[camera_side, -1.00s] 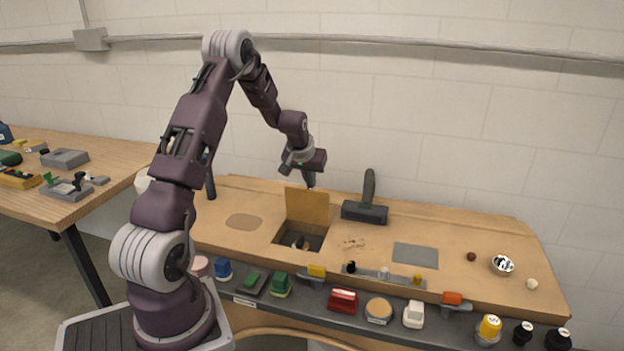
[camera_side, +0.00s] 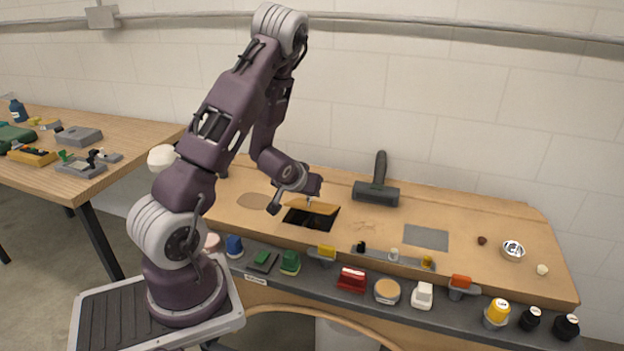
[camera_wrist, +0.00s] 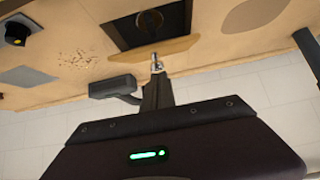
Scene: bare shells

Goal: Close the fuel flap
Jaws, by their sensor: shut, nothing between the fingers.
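The fuel flap (camera_side: 318,208) is a tan wooden panel hinged at the back edge of a dark square recess (camera_side: 297,216) in the bench top. It is tilted low over the recess, and the front of the recess still shows. In the wrist view the flap (camera_wrist: 178,48) is a thin tan strip beside the recess, where a round dark cap (camera_wrist: 149,21) shows. My gripper (camera_side: 309,198) is shut and empty, its tip at the flap's back face. In the wrist view the tip (camera_wrist: 155,64) overlaps the flap's edge; I cannot tell if it touches.
A dark mallet-like tool (camera_side: 377,190) stands right of the flap near the back. A grey pad (camera_side: 426,237) lies farther right, with a metal bowl (camera_side: 513,251) beyond. A rail (camera_side: 393,258) with small knobs runs in front. A front shelf carries several coloured controls.

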